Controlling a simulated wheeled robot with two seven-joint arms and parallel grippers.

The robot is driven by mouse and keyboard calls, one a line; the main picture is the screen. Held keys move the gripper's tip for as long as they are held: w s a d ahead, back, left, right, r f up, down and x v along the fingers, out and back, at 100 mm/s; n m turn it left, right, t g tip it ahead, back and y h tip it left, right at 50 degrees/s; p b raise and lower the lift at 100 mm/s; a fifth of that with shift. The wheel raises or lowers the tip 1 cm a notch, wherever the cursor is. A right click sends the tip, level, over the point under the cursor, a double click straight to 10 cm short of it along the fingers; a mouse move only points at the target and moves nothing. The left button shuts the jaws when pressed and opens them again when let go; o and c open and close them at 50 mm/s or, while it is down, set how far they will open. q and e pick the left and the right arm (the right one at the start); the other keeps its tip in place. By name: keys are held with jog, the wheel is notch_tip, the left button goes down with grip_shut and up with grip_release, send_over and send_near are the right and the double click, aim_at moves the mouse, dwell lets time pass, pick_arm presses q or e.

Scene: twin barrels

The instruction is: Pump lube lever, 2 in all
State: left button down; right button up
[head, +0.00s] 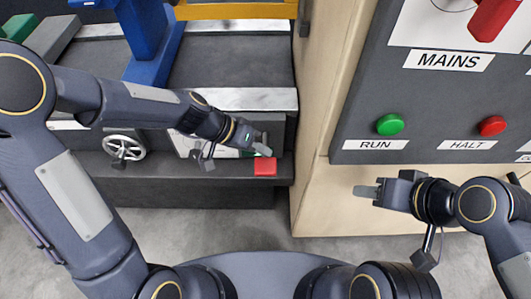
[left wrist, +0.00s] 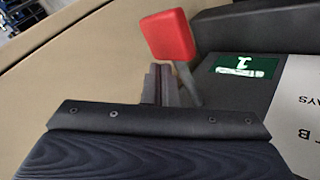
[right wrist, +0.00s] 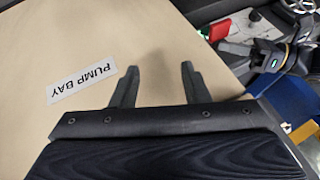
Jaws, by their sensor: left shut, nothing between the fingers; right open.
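The lube lever has a red block handle (head: 265,167) low on the dark machine front in the head view. In the left wrist view its red handle (left wrist: 168,36) stands on a grey stem (left wrist: 188,85). My left gripper (head: 263,150) is shut and empty right by the lever; its fingers (left wrist: 163,84) overlap the stem's left side in the left wrist view. I cannot tell whether they touch it. My right gripper (head: 366,192) is open and empty, in front of the beige panel, away from the lever. The red handle also shows in the right wrist view (right wrist: 220,30).
A dark control panel (head: 440,110) with a green RUN button (head: 390,124), a red HALT button (head: 492,126) and a red MAINS handle (head: 494,18) stands at the right. A handwheel (head: 123,146) is left of the lever. A PUMP BAY label (right wrist: 82,84) is on the beige wall.

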pick_arm(q)
jog(key=shift+s+f+b, duration=0.15)
jog(key=shift+f+b, duration=0.7)
jog(key=shift+b, duration=0.1)
dwell(0.6)
dwell(0.6)
jog(key=shift+w+r+p, duration=0.15)
jog(key=shift+r+p, duration=0.5)
jog(key=shift+r, duration=0.3)
jog(key=shift+w+r+p, duration=0.1)
jog(key=shift+r+p, duration=0.5)
jog(key=shift+r, duration=0.35)
jog(key=r+p, duration=0.2)
jog(key=r, duration=0.1)
jog(key=r+p, duration=0.1)
jog(key=r, duration=0.1)
jog(key=shift+w, duration=0.4)
